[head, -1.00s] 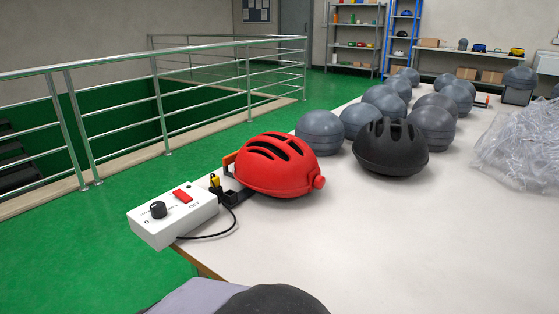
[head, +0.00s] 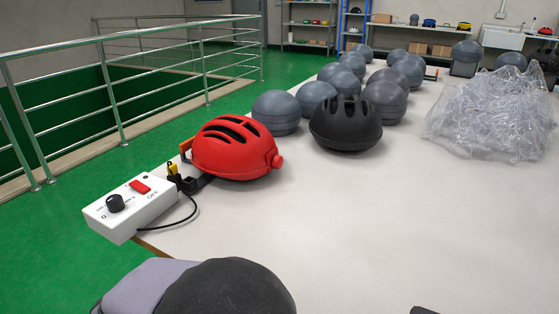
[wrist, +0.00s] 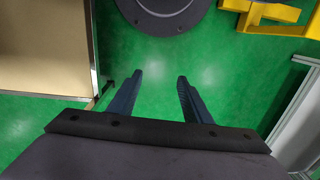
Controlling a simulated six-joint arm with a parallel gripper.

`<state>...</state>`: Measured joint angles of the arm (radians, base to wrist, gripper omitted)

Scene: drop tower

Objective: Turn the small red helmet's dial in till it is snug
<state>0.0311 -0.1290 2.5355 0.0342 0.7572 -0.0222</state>
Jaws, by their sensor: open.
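The small red helmet (head: 232,150) sits on the white table near its left edge in the head view. A round red knob, its dial (head: 277,161), sticks out at its right end and is unobstructed. How far the dial is turned cannot be told. My gripper (wrist: 160,75) shows in the wrist view with its two dark fingers apart and nothing between them, over green floor. The helmet is not in the wrist view. The fingers are not in the head view, so their distance from the dial cannot be told.
A white control box (head: 130,208) with a black knob and red switch stands left of the helmet. A black helmet (head: 345,125) and several grey balls (head: 276,112) stand behind. Crumpled clear plastic (head: 490,112) lies at right. The table front (head: 360,230) is mostly clear.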

